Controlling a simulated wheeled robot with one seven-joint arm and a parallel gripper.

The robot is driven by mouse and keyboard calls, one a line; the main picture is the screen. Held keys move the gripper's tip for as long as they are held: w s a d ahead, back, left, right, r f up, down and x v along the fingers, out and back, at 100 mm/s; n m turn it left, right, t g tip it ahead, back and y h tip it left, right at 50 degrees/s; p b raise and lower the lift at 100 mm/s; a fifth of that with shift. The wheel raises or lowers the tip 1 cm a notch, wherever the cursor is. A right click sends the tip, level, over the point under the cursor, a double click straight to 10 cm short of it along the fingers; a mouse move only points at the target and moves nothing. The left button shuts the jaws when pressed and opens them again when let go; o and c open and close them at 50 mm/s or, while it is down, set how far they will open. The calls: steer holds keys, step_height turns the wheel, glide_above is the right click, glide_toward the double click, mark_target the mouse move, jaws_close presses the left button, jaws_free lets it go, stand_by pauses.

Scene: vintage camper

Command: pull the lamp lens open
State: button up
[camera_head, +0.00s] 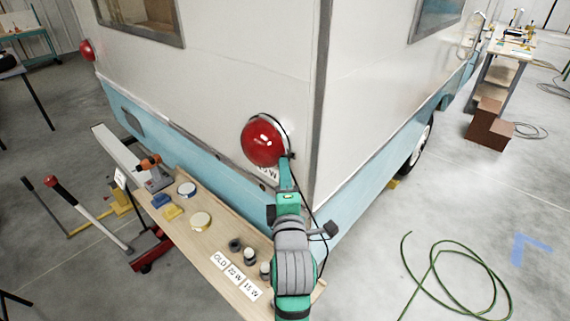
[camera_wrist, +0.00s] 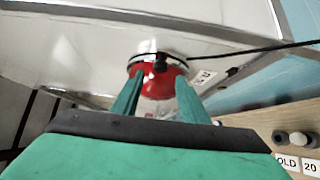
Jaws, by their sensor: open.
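The red round lamp lens (camera_head: 262,141) sits on the rear corner of the white and blue camper, against its dark rim. It also shows in the wrist view (camera_wrist: 157,88), beyond and between my fingers, with a small dark tab (camera_wrist: 160,63) at its rim. My gripper (camera_head: 291,160) is at the lens's lower right edge in the head view. In the wrist view my gripper (camera_wrist: 160,77) is open, one finger on each side of the lens. I cannot tell whether the fingers touch it. The lens appears closed against its base.
A wooden shelf (camera_head: 208,232) below the lamp holds small round parts, blue and yellow blocks and labels reading OLD, 20 W and 15 W. A dark cable (camera_wrist: 255,50) runs beside the lamp. A red jack (camera_head: 152,250) stands lower left. The floor at right is mostly clear, with a green hose (camera_head: 455,270).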

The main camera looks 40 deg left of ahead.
steer(key=shift+w+d+x, duration=0.1)
steer(key=shift+x, duration=1.2)
steer(key=shift+w+d+x, duration=0.1)
steer(key=shift+d+x, duration=0.05)
steer(key=shift+x, duration=1.2)
steer(key=shift+c, duration=0.6)
jaws_close()
